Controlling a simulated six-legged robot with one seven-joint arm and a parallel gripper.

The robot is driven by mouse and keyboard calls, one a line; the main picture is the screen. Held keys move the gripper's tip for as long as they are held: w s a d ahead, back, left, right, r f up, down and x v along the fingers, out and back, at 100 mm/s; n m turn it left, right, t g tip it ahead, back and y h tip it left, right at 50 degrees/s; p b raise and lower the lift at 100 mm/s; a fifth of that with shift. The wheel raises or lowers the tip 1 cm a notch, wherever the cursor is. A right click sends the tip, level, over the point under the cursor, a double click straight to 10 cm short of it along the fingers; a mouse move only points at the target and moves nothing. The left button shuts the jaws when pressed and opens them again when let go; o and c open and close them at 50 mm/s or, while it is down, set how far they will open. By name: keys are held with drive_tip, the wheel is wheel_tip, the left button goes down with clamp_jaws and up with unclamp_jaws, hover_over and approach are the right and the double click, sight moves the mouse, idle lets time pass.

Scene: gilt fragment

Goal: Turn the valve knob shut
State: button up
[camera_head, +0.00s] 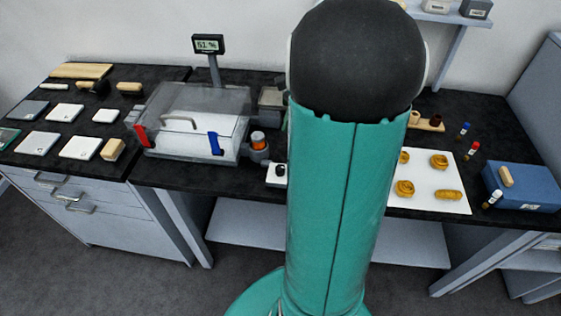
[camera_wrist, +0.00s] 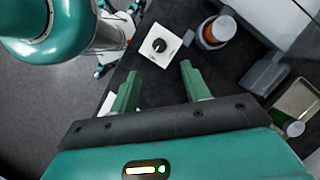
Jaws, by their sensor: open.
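The valve knob (camera_wrist: 159,45) is a small black round knob with a pale mark, set on a white square plate (camera_wrist: 149,55). In the head view the knob (camera_head: 280,169) and plate sit at the bench's front edge, just left of my arm. My gripper (camera_wrist: 160,76) shows in the wrist view with its two green fingers apart and nothing between them. The knob lies beyond the fingertips, roughly in line with the gap, and no finger touches it. In the head view my gripper is hidden behind my arm.
A display (camera_head: 207,44) rises behind. Right of my arm are a white board (camera_head: 424,201) with golden pieces and a blue box (camera_head: 522,187).

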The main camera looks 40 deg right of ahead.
sight(281, 167)
drive_tip(key=x, duration=1.1)
drive_tip(key=shift+f, duration=0.3)
drive_tip(key=c, duration=1)
